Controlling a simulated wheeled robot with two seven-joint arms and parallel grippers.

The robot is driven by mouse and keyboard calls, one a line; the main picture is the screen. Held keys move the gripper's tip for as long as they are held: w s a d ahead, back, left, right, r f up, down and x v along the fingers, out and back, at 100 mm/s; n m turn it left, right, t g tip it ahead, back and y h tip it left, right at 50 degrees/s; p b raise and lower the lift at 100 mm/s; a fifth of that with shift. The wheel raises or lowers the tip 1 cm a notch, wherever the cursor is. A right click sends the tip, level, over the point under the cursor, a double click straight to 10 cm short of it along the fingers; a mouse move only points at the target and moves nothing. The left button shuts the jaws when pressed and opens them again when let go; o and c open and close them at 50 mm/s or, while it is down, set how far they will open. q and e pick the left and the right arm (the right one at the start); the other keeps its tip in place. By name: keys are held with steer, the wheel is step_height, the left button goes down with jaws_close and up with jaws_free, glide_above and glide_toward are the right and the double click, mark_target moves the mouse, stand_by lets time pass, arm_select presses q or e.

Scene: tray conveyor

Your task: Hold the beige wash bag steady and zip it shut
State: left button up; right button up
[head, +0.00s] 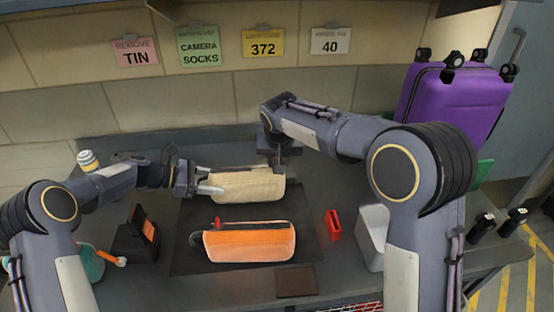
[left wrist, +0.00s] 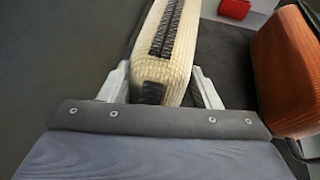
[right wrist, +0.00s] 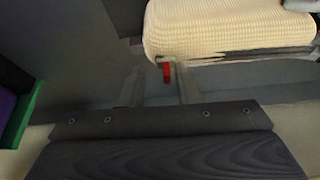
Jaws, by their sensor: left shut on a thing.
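The beige wash bag (head: 255,186) lies on the dark mat at the back of the bench. My left gripper (head: 210,182) is shut on its left end; the left wrist view shows one finger on each side of the bag (left wrist: 163,70). A dark zip strip runs along the bag. In the right wrist view a red zip pull (right wrist: 167,72) hangs at the bag's edge, close to the end that my left gripper does not hold. My right gripper (right wrist: 158,88) is open there, its fingers apart with the pull near their tips. I cannot tell whether they touch it.
An orange bag (head: 250,243) with a red pull lies in front of the beige bag. A red box (head: 333,225) stands to the right. A dark stand (head: 138,238) is on the left. A purple suitcase (head: 455,100) stands at the back right.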

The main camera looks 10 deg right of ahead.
steer(key=shift+a, duration=0.15)
steer(key=shift+r, duration=0.25)
steer(key=v, duration=1.1)
steer(key=shift+s+r, duration=0.2)
steer(key=shift+s, duration=0.05)
arm_select(q)
steer(key=o, duration=1.4)
steer(key=shift+c, duration=0.2)
